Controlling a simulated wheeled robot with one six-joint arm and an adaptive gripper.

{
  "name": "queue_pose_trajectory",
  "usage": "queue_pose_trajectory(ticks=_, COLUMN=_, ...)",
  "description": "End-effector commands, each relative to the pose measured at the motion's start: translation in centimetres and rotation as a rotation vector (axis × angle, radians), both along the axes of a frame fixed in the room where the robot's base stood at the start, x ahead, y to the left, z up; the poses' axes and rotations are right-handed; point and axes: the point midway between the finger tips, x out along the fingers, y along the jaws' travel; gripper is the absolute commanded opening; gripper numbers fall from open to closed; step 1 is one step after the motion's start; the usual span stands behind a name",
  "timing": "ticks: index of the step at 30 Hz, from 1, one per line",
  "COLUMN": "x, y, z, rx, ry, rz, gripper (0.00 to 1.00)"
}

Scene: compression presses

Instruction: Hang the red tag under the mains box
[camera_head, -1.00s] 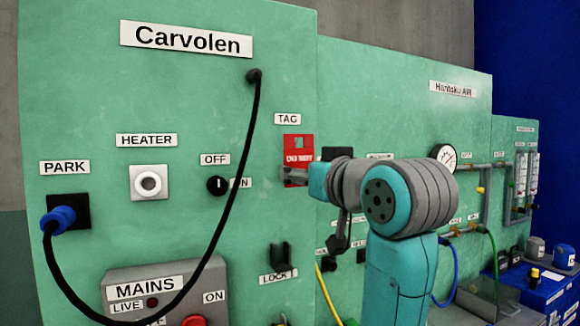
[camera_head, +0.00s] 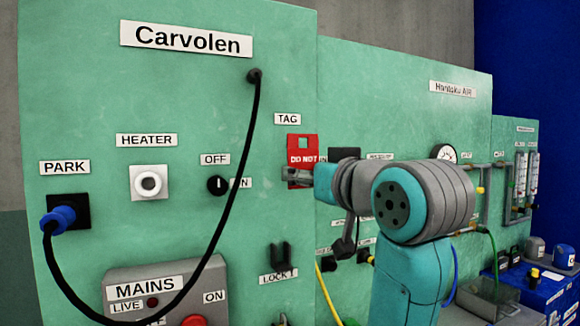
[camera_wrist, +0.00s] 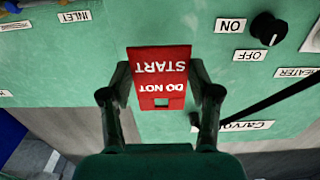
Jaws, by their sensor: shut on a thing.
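The red tag (camera_head: 302,149) with "DO NOT START" lettering is in front of the green panel, just below the TAG label, in the head view. My gripper (camera_head: 290,177) is shut on the lower part of the tag. In the wrist view the tag (camera_wrist: 160,78) lies between the two dark fingers (camera_wrist: 160,92), its square hole toward the wrist. The mains box (camera_head: 120,274) is at the lower left of the head view, with a MAINS label, a LIVE lamp and a red knob. Its underside is out of the picture.
A black cable (camera_head: 240,190) loops from the panel top down across the mains box to the blue plug (camera_head: 58,220). A black holder (camera_head: 281,256) sits above the LOCK label. A yellow hose (camera_head: 325,295) hangs near my arm.

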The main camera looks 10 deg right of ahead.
Motion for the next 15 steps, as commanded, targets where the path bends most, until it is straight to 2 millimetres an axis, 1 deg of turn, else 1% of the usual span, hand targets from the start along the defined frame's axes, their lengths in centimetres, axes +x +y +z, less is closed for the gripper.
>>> queue_pose_trajectory(ticks=15, x=-2.6, y=-0.7, z=0.1, rx=0.000, ry=-0.002, rz=0.000, gripper=0.42)
